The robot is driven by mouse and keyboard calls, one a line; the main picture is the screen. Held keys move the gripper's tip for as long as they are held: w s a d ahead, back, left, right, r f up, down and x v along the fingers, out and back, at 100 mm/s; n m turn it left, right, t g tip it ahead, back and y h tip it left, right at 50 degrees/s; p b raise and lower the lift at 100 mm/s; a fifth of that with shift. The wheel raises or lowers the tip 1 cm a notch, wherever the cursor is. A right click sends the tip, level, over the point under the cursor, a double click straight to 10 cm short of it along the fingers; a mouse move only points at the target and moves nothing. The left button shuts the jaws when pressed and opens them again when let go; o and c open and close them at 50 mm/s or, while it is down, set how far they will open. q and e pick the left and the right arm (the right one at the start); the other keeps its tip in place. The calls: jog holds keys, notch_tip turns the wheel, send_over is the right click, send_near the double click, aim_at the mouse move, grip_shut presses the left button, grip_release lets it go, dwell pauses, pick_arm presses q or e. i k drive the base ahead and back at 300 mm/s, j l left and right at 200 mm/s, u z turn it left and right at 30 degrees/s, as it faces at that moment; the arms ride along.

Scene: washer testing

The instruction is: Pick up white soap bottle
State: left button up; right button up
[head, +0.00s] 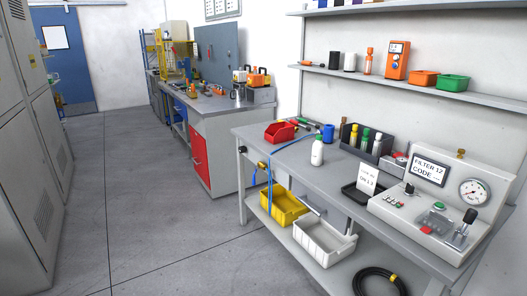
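A white soap bottle (317,152) with a green cap stands upright on the grey workbench (292,155), near its middle. Nothing touches it that I can see. Neither of my grippers shows in the head view.
A red bin (280,131) and a blue cup (328,132) stand behind the bottle. A black rack (350,138) with several bottles, a black tray (361,195) with a card (368,178) and a test panel (438,197) are to its right. Open floor (150,200) lies left of the bench.

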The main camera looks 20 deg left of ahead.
aim_at(318, 147)
jog(key=u, duration=0.3)
jog(key=i+j+z, duration=0.1)
jog(key=i+j, duration=0.2)
jog(key=i+j+z, duration=0.1)
jog(key=i+j, duration=0.2)
jog(key=i+j+z, duration=0.1)
jog(key=i+j, duration=0.2)
jog(key=j, duration=0.2)
jog(key=i+j+z, duration=0.1)
jog(key=i+j, duration=0.15)
jog(key=j, duration=0.15)
jog(key=i+j+z, duration=0.1)
jog(key=i+j, duration=0.15)
jog(key=j, duration=0.2)
jog(key=i+j+z, duration=0.1)
jog(key=i+j, duration=0.15)
jog(key=j, duration=0.2)
jog(key=i+j+z, duration=0.15)
jog(key=j, duration=0.35)
jog(key=i+j+z, duration=0.1)
jog(key=i+j, duration=0.15)
jog(key=j, duration=0.25)
